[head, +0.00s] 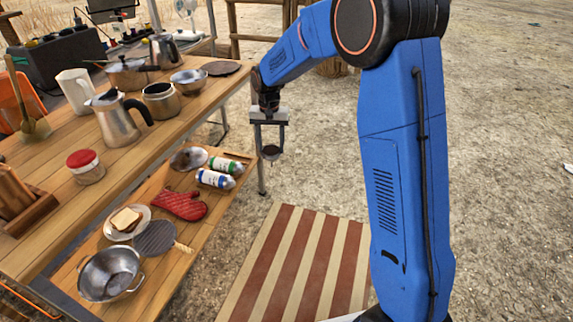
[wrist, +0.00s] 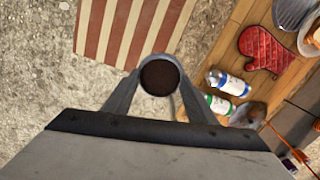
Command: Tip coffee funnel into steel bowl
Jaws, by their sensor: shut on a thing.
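My gripper (head: 270,146) is shut on the coffee funnel (head: 271,154), a small round metal cup. In the wrist view the funnel (wrist: 160,76) sits between the two fingertips, its round mouth facing the camera and filled with dark brown grounds. It hangs over open ground just right of the tables' far end. The steel bowl (head: 189,82) stands on the upper wooden table, near its far right edge, left of and beyond my gripper. The bowl is apart from the funnel and does not show in the wrist view.
The upper table (head: 150,142) also holds a coffee pot (head: 117,119), an open steel pot (head: 160,101), a lidded saucepan (head: 127,74) and a red-lidded jar (head: 85,166). The lower shelf holds bottles (head: 215,179), a red mitt (head: 181,205) and a colander (head: 110,273). A striped mat (head: 295,265) lies on open ground.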

